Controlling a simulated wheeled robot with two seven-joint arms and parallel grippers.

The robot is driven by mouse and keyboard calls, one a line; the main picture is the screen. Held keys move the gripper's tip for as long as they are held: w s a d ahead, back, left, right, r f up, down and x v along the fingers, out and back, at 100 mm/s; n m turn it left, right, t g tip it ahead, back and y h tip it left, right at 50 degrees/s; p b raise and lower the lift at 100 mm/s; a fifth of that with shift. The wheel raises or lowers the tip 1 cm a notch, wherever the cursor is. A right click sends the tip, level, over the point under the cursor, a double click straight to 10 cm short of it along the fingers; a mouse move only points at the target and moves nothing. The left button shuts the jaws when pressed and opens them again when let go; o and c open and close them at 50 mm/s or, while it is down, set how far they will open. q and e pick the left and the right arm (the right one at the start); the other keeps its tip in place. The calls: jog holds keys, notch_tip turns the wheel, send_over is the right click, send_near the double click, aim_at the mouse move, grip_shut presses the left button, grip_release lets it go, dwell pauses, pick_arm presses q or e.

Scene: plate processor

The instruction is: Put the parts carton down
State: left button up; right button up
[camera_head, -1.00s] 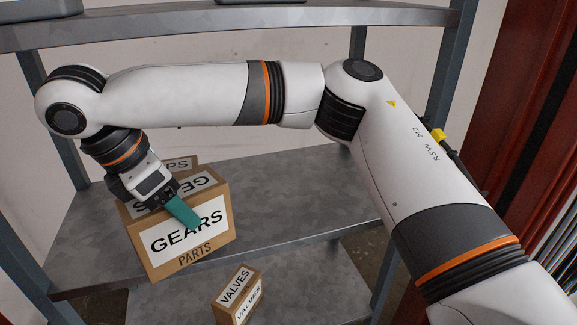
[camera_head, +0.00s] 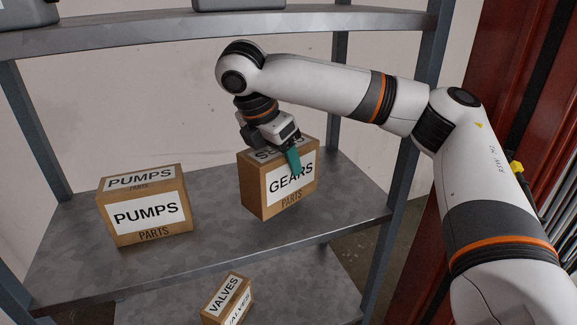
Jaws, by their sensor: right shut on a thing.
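The parts carton labelled GEARS (camera_head: 280,198) is a brown box with white labels at the right part of the middle shelf (camera_head: 215,235). My right gripper (camera_head: 290,158) is shut on its top edge, with a teal finger over the front face. The carton is slightly turned and looks at or just above the shelf surface; I cannot tell whether its base touches. My left gripper is not in view.
A PUMPS carton (camera_head: 146,215) stands upright to the left on the same shelf, with a clear gap between. A VALVES carton (camera_head: 226,294) is on the shelf below. An upper shelf (camera_head: 140,29) and metal posts frame the space.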

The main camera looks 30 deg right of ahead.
jog(key=shift+w+d+f, duration=0.1)
jog(key=shift+d+f, duration=0.9)
jog(key=shift+f, duration=0.25)
jog(key=shift+w+d+f, duration=0.1)
jog(key=shift+w+f, duration=0.05)
jog(key=shift+f, duration=0.35)
jog(key=o, duration=1.4)
jog(key=shift+f, duration=0.1)
jog(key=shift+o, duration=0.2)
